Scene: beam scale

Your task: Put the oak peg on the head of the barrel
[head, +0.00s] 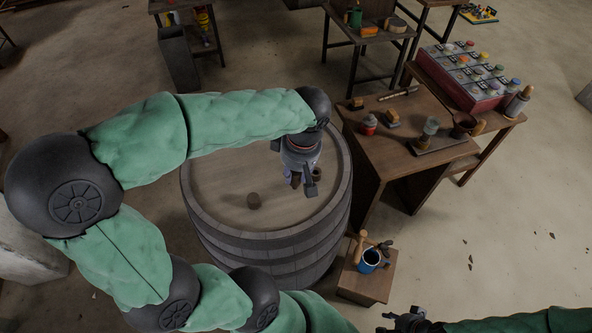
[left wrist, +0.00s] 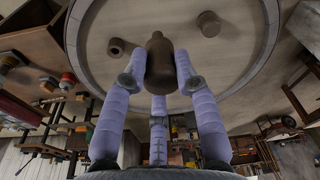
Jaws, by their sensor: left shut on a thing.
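The barrel (head: 222,177) stands upright below my left arm, its round, pale wooden head facing up. My left gripper (head: 301,186) is over the right part of the head, pointing down. In the left wrist view its fingers (left wrist: 160,85) are closed around a brown piece with a narrower neck, which I take for the oak peg (left wrist: 160,55). Whether the peg touches the head I cannot tell. My right gripper (head: 405,322) is at the bottom edge, partly cut off; its fingers are unclear.
A short brown stub (head: 254,201) stands on the head, and a small hollow brown piece (head: 317,174) is right of the gripper. A small stand (head: 362,289) holds a blue cup (head: 370,261). A cluttered wooden table (head: 385,157) is at the right.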

